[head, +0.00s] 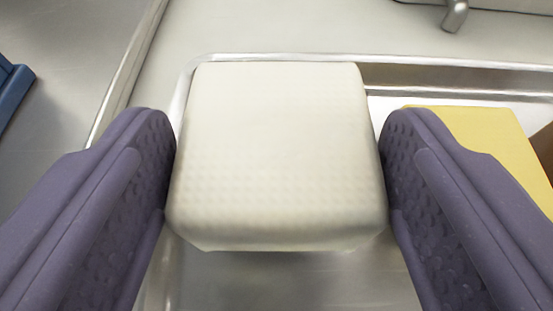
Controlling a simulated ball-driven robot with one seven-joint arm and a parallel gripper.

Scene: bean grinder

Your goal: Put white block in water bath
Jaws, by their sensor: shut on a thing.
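The white block (276,150) fills the middle of the head view, a cream-white cube with rounded edges and a dimpled surface. My gripper (277,160) is shut on it, with one purple finger against its left side and the other against its right side. Behind and below the block is a metal basin (455,75) with a raised rim, which may be the water bath. The block hides much of the basin. I cannot tell whether the block touches the basin floor.
A yellow block (480,135) lies in the basin to the right, partly behind my right finger. A brown thing (543,145) shows at the right edge. A metal spout (455,15) is at the top right. A blue object (12,90) lies on the metal surface at the left.

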